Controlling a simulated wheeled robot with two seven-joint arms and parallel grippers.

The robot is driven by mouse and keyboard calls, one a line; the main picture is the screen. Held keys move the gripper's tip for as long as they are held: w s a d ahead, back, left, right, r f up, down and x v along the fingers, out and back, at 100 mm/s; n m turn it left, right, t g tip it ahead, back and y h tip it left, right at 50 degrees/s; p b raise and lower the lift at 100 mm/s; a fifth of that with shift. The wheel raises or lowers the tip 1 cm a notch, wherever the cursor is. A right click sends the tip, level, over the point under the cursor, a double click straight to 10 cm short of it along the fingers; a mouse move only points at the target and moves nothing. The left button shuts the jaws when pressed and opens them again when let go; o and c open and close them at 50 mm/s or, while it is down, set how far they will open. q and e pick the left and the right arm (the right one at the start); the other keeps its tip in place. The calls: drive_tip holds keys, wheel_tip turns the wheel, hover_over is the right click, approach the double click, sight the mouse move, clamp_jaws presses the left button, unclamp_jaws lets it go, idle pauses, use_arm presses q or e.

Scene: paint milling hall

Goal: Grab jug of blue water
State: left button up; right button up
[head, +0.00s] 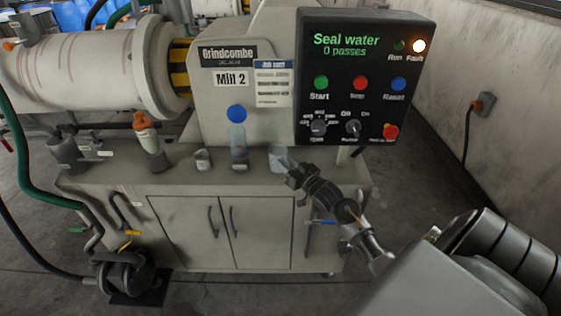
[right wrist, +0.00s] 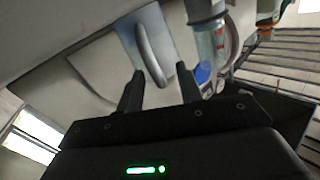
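A translucent, pale bluish jug (head: 278,158) stands on the bench top, right of the other vessels. In the right wrist view the jug's pale wall (right wrist: 128,38) and its curved handle (right wrist: 147,52) show close up. My right gripper (head: 288,168) is at the jug's right side, partly covering it in the head view. In the right wrist view the right gripper (right wrist: 160,88) is open, with the lower handle between its spread fingertips and gaps visible. I cannot tell whether a finger touches it. My left gripper is out of view.
The black control panel (head: 365,75) overhangs behind. The bench's front edge is clear.

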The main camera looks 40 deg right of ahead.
clamp_jaws()
drive_tip(key=shift+r, duration=0.2)
idle(0.4)
drive_tip(key=shift+r, duration=0.75)
drive_tip(key=s+a+r+b, duration=0.1)
drive_tip(key=s+a+r, duration=0.7)
drive_tip(key=a+r, duration=0.3)
drive_tip(key=shift+s+b, duration=0.3)
drive_tip(key=shift+a, duration=0.15)
idle(1.2)
